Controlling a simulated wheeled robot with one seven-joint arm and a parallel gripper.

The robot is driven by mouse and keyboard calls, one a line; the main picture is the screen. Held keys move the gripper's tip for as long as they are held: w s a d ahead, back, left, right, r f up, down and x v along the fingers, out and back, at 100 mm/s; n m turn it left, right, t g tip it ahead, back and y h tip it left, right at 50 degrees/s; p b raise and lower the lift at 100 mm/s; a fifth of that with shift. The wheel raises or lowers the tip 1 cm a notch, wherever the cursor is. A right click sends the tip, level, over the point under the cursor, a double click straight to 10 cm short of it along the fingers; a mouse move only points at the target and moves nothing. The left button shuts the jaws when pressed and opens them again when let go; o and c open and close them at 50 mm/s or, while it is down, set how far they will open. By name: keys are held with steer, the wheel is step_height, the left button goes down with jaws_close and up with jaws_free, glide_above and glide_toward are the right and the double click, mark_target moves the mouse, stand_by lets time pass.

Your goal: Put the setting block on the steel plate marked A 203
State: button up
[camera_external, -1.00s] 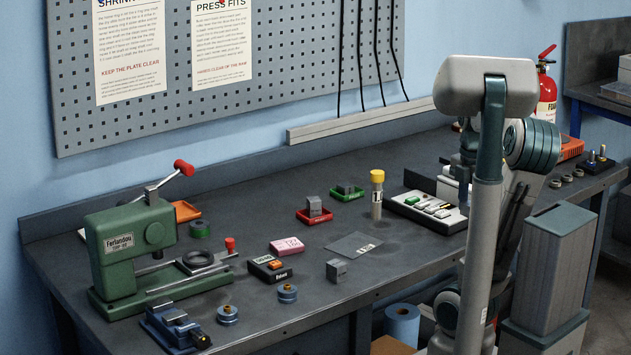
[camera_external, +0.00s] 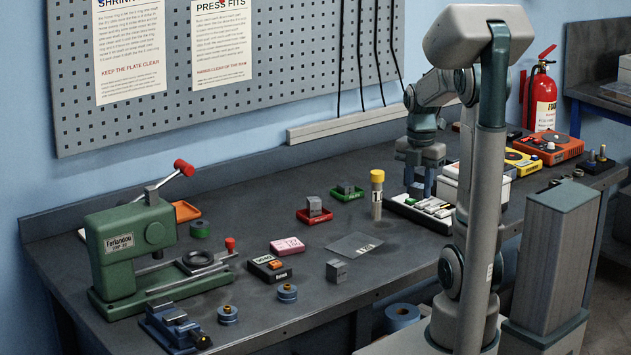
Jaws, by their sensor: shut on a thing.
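My gripper (camera_external: 417,194) points down over the black tray (camera_external: 397,212) of small pale and green-marked blocks, right of the middle of the bench. Its blue fingers are closed on a small block at the tray; the fingers hide most of it, and I cannot tell which block it is. A thin flat grey plate (camera_external: 345,243) with a white label lies near the front middle of the bench, bare on top. Its marking is too small to read. A loose grey block (camera_external: 336,271) stands just in front of this plate, apart from it.
A yellow-capped cylinder (camera_external: 377,195) stands upright between the tray and the plate. Red (camera_external: 315,219) and green (camera_external: 347,194) trays with grey blocks stand behind the plate.

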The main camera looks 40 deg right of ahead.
steer(key=w+a+p, duration=0.1)
steer(key=w+a, duration=0.1)
steer(key=n+p, duration=0.1)
glide_above(355, 244)
step_height(355, 244, down, 8)
steer(key=shift+s+a+r, duration=0.1)
steer(key=shift+r, duration=0.05)
steer(key=shift+f, duration=2)
steer(key=shift+f, duration=0.1)
steer(key=shift+f, duration=0.15)
steer(key=o, duration=1.1)
